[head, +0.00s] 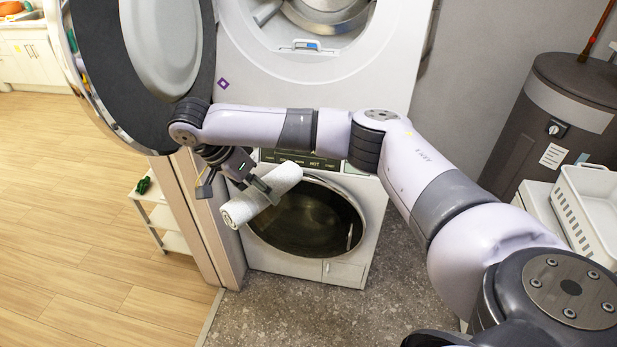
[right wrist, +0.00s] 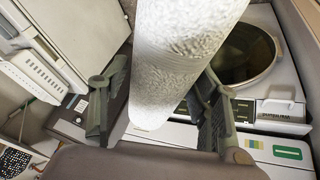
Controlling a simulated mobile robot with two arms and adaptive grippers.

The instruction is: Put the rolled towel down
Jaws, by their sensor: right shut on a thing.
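The rolled towel (head: 257,200) is a white textured cylinder. In the head view it is in the air in front of the lower washer (head: 352,262), tilted with its right end higher. My right gripper (head: 262,187) is shut on it near the middle. In the right wrist view the towel (right wrist: 180,55) lies between the two fingers of my right gripper (right wrist: 163,105), and its far parts run out of the top of the picture. My left gripper is not in view.
The upper machine (head: 325,88) has its large round door (head: 95,75) swung open at the left. A small white shelf (head: 160,215) stands at lower left. A dark tank (head: 565,110) and a white basket (head: 592,208) are at right. The speckled floor (head: 290,310) below is clear.

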